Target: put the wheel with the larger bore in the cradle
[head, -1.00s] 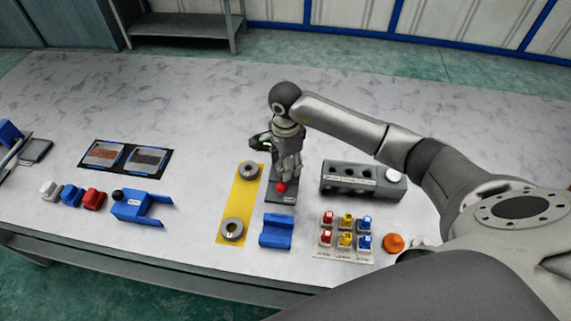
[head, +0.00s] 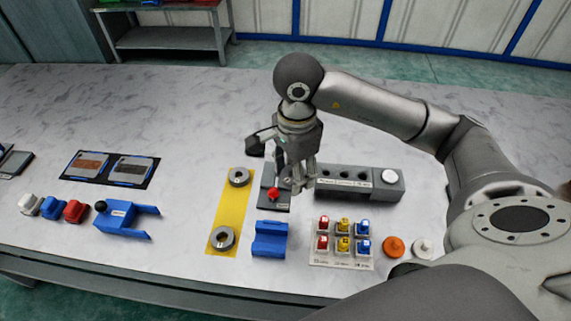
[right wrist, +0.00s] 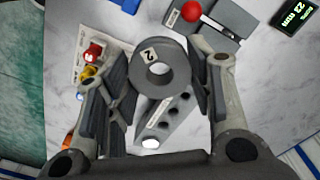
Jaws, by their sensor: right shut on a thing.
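My right gripper (head: 298,186) is shut on a grey wheel (right wrist: 161,72) marked "2", seen between the fingers in the right wrist view; its round bore faces the camera. The gripper holds it above the table, by the front left end of a grey block with holes. Two other grey wheels lie on a yellow strip, one at the far end (head: 239,177) and one at the near end (head: 222,238). A blue block with a trough, apparently the cradle (head: 270,246), stands empty to the right of the near wheel. My left gripper is out of view.
A grey stand with a red ball (head: 273,195) is left of the gripper; a display (right wrist: 297,17) is near it. The grey holed block (head: 390,190) is right. Several coloured pieces stand on a board (head: 342,264). A blue fork (head: 122,220) is left. The table's back is clear.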

